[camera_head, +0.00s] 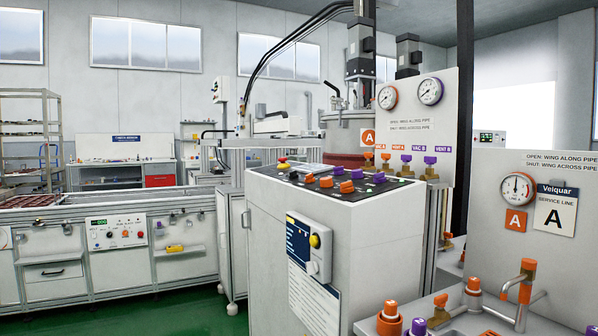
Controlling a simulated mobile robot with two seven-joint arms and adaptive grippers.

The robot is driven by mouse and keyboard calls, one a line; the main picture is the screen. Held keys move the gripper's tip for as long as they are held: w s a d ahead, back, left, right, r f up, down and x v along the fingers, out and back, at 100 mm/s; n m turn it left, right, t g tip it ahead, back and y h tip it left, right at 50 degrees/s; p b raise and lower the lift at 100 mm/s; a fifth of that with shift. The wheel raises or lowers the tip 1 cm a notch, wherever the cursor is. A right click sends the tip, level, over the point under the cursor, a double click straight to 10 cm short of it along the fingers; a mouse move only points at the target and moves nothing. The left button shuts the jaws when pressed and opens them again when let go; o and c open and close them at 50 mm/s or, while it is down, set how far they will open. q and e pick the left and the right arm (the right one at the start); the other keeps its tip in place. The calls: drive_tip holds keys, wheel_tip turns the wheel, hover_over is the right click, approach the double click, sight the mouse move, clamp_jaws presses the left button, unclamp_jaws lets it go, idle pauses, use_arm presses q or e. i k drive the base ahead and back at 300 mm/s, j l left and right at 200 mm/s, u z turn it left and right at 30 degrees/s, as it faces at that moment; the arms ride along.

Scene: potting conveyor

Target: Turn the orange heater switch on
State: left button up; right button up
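A grey control cabinet (275,250) stands in the middle, with a dark sloped panel (300,185) on top. Several orange and purple knobs sit on this panel. One orange knob (326,181) is near the panel's middle. Neither of my grippers is in view.
A red emergency button (283,163) is at the panel's left end. A box with a yellow knob (314,241) is on the cabinet's front. Orange valves (390,318) and pipes fill the lower right. Green floor (195,325) is open at left, before a long workbench (105,250).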

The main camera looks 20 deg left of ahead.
sight(309, 178)
drive_tip(key=i+j, duration=0.15)
drive_tip(key=j, duration=0.2)
drive_tip(key=i+j, duration=0.15)
drive_tip(key=j, duration=0.25)
drive_tip(key=i+j+z, duration=0.1)
drive_tip(key=j, duration=0.25)
